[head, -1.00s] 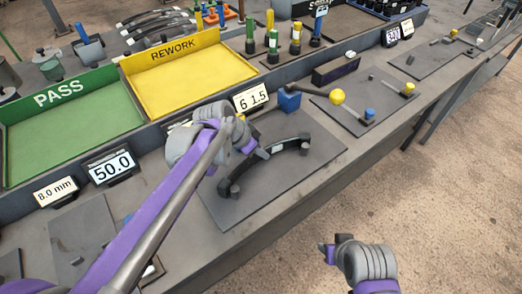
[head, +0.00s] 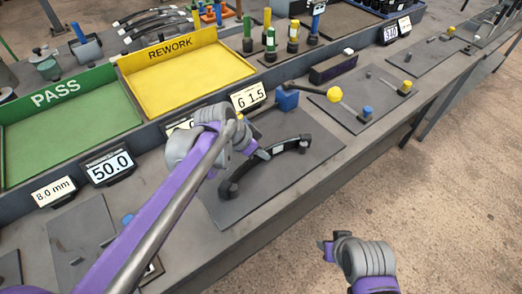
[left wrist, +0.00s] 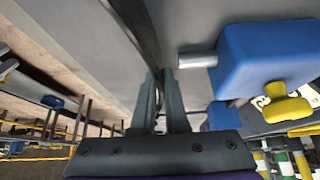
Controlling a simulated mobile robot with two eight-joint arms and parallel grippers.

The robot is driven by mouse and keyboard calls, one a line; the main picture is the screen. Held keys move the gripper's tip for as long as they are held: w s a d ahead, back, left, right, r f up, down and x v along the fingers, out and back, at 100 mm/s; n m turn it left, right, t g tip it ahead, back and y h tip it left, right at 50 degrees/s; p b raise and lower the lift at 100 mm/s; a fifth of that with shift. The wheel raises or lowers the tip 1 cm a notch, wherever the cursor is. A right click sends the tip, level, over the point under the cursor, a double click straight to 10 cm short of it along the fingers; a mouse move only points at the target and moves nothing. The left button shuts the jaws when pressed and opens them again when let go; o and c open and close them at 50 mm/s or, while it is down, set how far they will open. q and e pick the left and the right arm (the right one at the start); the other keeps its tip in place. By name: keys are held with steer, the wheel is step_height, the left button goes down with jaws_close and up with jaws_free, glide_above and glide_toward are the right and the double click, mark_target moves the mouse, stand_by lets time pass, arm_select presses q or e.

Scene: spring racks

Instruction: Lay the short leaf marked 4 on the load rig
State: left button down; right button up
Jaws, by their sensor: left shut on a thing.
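My left gripper (head: 258,153) is shut on a dark, slightly bowed leaf (head: 285,147), near its middle, with a pale tag beside the fingers. Any number on it is too small to read. The leaf spans above the load rig's grey plate (head: 290,180); dark blocks show at both ends, and I cannot tell whether it rests on them. In the left wrist view the fingers (left wrist: 160,95) close around the dark leaf (left wrist: 137,25). A blue block (head: 287,98) stands at the plate's back edge. My right gripper (head: 328,248) is off the bench front; its opening is unclear.
A display reading 1.5 (head: 247,96) stands behind the rig. The green PASS tray (head: 75,138) and yellow REWORK tray (head: 190,85) are at the back left. The plate's front part is clear.

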arm_select(q)
steer(key=shift+f, duration=0.15)
stand_by(0.5)
steer(key=c, duration=0.8)
jaws_free()
steer(key=shift+c, duration=0.2)
steer(key=shift+o, duration=0.2)
steer(key=o, duration=0.4)
steer(key=shift+o, duration=0.2)
steer(key=shift+r+p, duration=2.95)
steer(key=shift+r, duration=1.1)
